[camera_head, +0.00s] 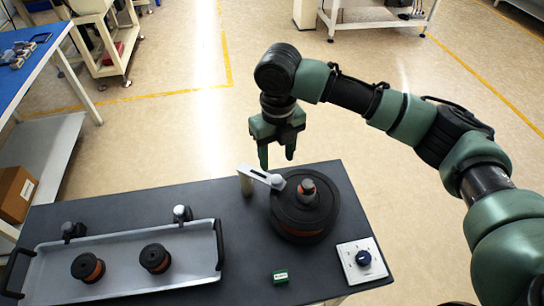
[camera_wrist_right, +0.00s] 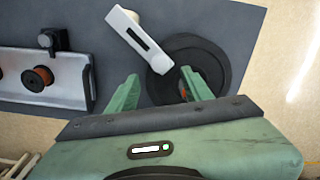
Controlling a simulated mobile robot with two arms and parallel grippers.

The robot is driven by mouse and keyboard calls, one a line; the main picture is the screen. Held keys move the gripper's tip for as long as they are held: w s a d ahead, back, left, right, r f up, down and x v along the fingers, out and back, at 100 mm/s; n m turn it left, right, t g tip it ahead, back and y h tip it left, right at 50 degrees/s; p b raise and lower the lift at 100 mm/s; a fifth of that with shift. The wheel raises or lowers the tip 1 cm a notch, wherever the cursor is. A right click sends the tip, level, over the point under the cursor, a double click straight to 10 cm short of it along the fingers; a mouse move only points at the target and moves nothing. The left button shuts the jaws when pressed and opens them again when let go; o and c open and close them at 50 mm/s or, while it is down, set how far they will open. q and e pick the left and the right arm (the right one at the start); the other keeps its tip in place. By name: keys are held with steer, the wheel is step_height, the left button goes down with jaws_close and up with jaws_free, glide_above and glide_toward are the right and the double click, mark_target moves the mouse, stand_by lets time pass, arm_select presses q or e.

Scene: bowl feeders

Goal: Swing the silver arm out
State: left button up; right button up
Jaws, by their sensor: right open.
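The silver arm (camera_head: 260,176) sits on a short post at the back of the dark table, and its free end reaches over the left rim of the round black feeder (camera_head: 300,224). The feeder has an orange band and a grey knob on top. In the right wrist view the silver arm (camera_wrist_right: 136,36) has a dark slot and lies beyond the fingertips, overlapping the feeder's rim (camera_wrist_right: 222,72). My right gripper (camera_head: 277,160) is open and empty, fingers pointing down, above the table's back edge near the arm. Contact with the arm cannot be told. My left gripper is out of view.
A silver tray (camera_head: 130,247) with black handles holds two dark orange-banded spools at the left. Floor behind the table is clear.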

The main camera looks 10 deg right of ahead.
mark_target(277, 178)
steer(key=shift+w+f, duration=0.1)
steer(key=shift+w, duration=0.1)
steer(key=f, duration=0.2)
steer(key=s+f+p, duration=0.1)
steer(key=f, duration=0.1)
steer(key=shift+f, duration=0.15)
steer(key=shift+w+f, duration=0.2)
steer(key=shift+f, duration=1.3)
jaws_close()
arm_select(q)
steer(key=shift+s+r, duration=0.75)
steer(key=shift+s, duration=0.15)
